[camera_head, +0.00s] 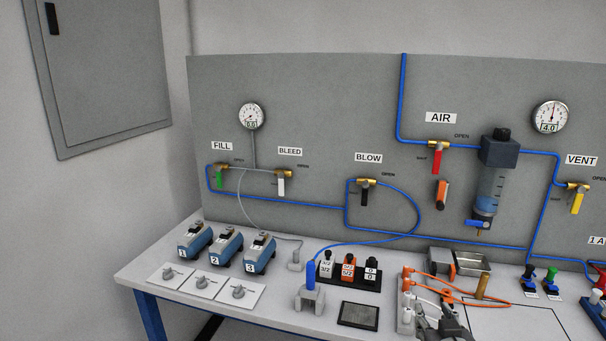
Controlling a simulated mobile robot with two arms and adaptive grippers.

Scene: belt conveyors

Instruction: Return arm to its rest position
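My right gripper (434,317) shows at the bottom edge, right of centre, over the front of the white bench (270,311). Its two fingers look spread apart, and I see nothing held between them. It is close beside a white stand (405,316) with orange tubing (425,273); I cannot tell whether they touch. The rest of my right arm is cut off by the frame. My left gripper is out of view.
Left of the gripper are a dark flat pad (358,315), a blue-handled tool in a grey holder (310,299) and a black block rack (348,275). The upright grey panel (310,110) carries valves, blue pipes and gauges.

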